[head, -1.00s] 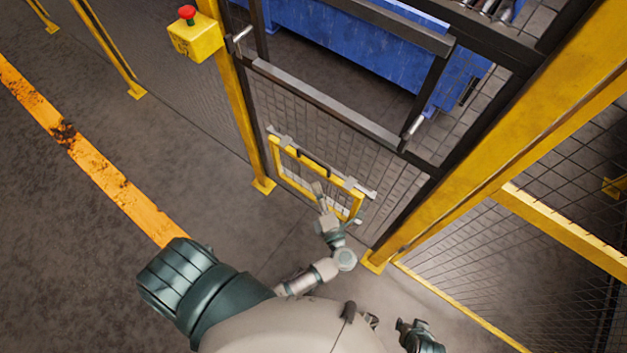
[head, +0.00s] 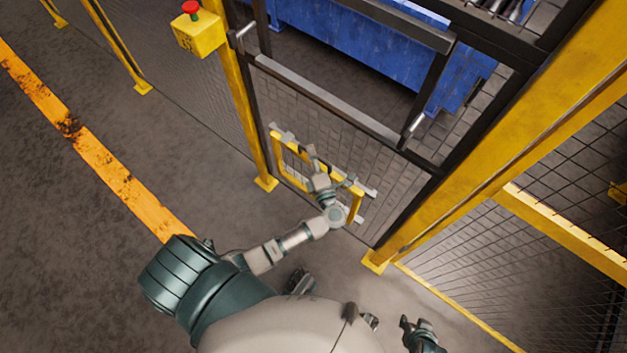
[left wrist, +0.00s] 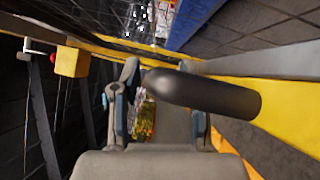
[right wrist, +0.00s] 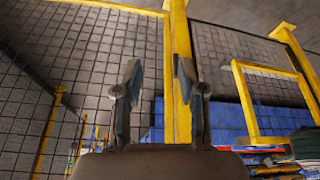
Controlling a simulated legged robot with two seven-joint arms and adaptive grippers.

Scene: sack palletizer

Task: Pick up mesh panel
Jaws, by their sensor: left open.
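The mesh panel (head: 357,206) is a small yellow frame with grey bars, upright low in the fence opening. My left gripper (head: 328,168) is in front of its upper part, fingers spread. In the left wrist view the panel's dark rounded handle (left wrist: 215,93) crosses in front of the right finger, and its left end reaches into the space between the fingers. The panel's yellow frame (left wrist: 288,110) runs off to the right. I cannot tell whether a finger touches the handle. My right gripper (head: 415,328) is low at the right, away from the panel, open and empty in its wrist view.
A yellow post with a button box (head: 200,36) stands left of the panel. A thick yellow post (head: 480,165) rises at the right. A blue machine (head: 350,45) lies behind the fence. The floor at left, with an orange line (head: 120,180), is clear.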

